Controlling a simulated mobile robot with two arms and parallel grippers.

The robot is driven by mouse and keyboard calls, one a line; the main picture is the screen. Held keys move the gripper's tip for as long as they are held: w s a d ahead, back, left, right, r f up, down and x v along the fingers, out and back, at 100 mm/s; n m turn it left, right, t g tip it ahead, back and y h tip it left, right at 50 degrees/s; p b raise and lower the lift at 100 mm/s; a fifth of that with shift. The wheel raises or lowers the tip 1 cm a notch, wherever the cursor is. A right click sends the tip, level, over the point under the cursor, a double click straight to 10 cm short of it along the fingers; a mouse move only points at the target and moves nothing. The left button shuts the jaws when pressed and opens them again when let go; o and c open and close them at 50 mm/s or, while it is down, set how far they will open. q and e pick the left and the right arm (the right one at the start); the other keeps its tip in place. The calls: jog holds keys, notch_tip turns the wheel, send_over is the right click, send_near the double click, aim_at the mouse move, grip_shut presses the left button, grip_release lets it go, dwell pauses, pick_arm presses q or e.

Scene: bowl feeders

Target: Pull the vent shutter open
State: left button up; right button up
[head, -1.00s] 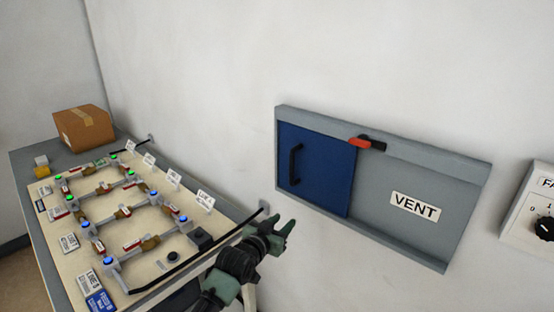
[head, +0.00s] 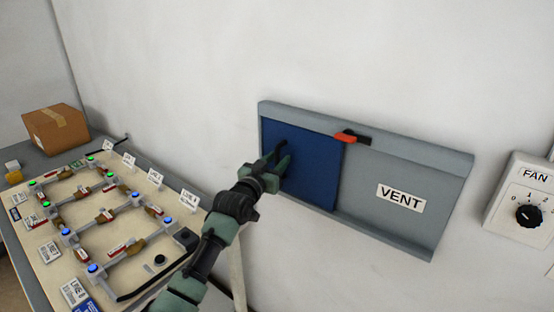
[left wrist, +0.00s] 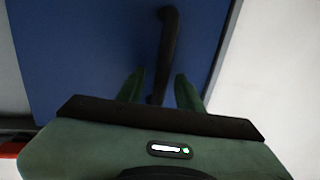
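The blue vent shutter (head: 315,170) sits at the left end of a grey wall frame (head: 440,235) labelled VENT (head: 400,198). Its black handle (head: 281,150) is partly hidden by my left gripper (head: 282,163) in the head view. In the left wrist view the handle (left wrist: 167,45) runs between the two green fingers (left wrist: 160,88), with a gap visible on at least one side. The fingers are apart, around the handle's lower part. A red-tipped latch (head: 346,138) is at the shutter's top right corner. My right gripper is not in view.
A bench with a pipe board (head: 130,215), several valves and lit indicators stands at the left. A cardboard box (head: 56,128) is at its back. A FAN dial (head: 528,214) is on the wall at the right.

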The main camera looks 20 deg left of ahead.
pick_arm(q)
jog(key=shift+w, duration=0.1)
grip_shut()
dwell(1.4)
